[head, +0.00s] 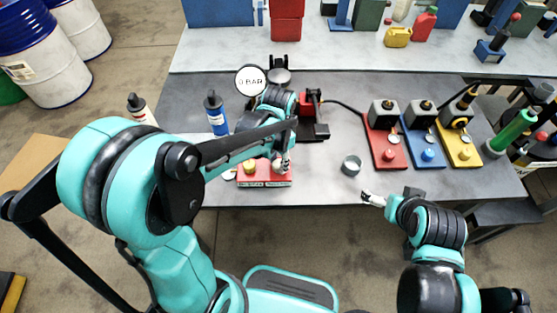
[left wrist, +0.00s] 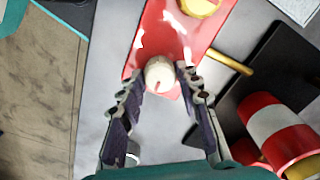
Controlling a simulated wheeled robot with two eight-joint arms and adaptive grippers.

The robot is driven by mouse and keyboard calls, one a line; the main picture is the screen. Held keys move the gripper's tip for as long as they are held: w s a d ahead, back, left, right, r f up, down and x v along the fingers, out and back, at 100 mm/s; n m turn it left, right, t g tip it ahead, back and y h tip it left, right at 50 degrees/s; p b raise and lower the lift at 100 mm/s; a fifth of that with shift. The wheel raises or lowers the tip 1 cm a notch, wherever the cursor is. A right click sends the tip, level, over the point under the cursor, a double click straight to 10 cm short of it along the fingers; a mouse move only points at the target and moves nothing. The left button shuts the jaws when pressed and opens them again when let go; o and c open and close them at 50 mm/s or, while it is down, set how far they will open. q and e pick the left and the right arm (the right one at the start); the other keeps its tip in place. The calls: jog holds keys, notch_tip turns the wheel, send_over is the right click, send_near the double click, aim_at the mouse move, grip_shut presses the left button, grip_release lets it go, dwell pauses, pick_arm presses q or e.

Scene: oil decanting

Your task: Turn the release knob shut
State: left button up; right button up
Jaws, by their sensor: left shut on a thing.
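A red block (head: 265,182) stands near the front edge of the table, with a yellow knob (head: 249,167) and a pale cream knob on top. In the left wrist view the cream knob (left wrist: 160,74), with a small red mark, sits between the fingertips of my left gripper (left wrist: 160,80). The gripper is shut on this knob, one finger on each side. The yellow knob (left wrist: 199,5) is at the top of that view. In the head view my left gripper (head: 284,163) partly hides the cream knob. My right gripper (head: 372,198) is off the table's front edge, its finger opening too small to tell.
A round gauge (head: 250,81) reading 0 BAR stands behind my left arm. A blue bottle (head: 216,115) is to its left. A small grey cup (head: 351,165) stands right of the block. Red, blue and yellow stations (head: 386,150) stand farther right.

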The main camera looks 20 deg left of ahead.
pick_arm(q)
jog(key=n, duration=0.4)
jog(key=shift+n, duration=0.3)
jog(key=n, duration=0.4)
jog(key=shift+p, duration=0.3)
jog(key=n, duration=0.5)
jog(key=shift+n, duration=1.9)
jog(key=o, duration=1.1)
jog(key=shift+o, duration=0.2)
jog(key=shift+r, duration=0.1)
